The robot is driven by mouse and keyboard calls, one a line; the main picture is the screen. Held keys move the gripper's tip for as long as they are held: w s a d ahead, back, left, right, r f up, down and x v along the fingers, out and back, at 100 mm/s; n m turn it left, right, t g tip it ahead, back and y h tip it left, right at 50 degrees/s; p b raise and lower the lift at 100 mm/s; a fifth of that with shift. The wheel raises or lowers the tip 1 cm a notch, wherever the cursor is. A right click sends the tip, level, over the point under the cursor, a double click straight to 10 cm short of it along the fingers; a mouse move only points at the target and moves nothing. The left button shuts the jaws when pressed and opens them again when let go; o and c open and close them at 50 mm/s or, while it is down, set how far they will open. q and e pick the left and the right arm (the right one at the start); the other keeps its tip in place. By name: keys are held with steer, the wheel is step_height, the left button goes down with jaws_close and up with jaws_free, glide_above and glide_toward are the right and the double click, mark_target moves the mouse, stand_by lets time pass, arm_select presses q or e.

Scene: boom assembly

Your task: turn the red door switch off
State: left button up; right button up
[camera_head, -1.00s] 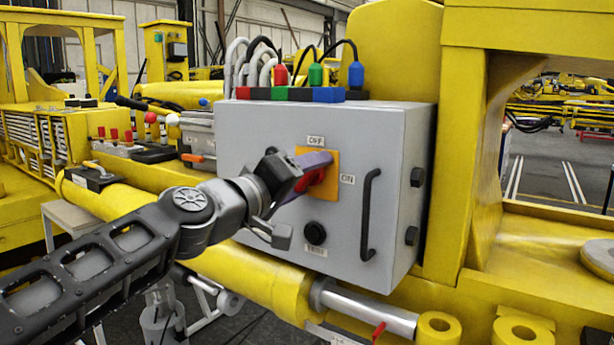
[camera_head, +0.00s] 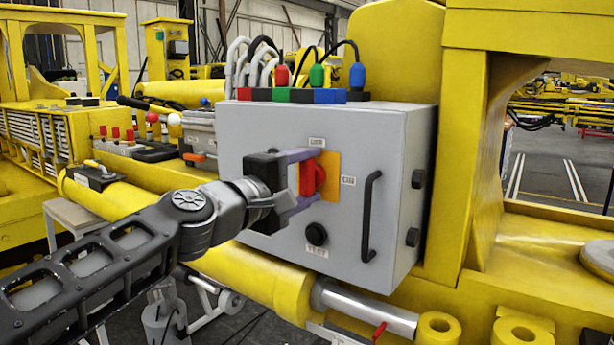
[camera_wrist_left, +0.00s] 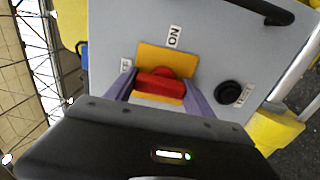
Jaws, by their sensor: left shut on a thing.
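The red door switch (camera_head: 309,180) sits on an orange-yellow plate (camera_head: 332,180) on the front of a grey box (camera_head: 255,135). Its red handle stands about upright, in line with the label above the plate; the ON label is at the right. My left gripper (camera_head: 316,177) is shut on the switch, one purple finger above it and one below. In the left wrist view the red switch (camera_wrist_left: 160,84) shows between the two fingers, with the ON label (camera_wrist_left: 174,38) beyond the plate. My right gripper is not in view.
A black TEST knob (camera_head: 317,234) is just below the lower finger. A black door handle (camera_head: 370,215) stands out at the right of the box front. Coloured plugs with cables (camera_head: 316,75) top the box. A yellow cylinder (camera_head: 262,283) runs below.

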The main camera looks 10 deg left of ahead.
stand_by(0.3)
arm_select(q)
steer(key=o, duration=1.4)
steer(key=b+v, duration=0.1)
steer(key=v, duration=0.7)
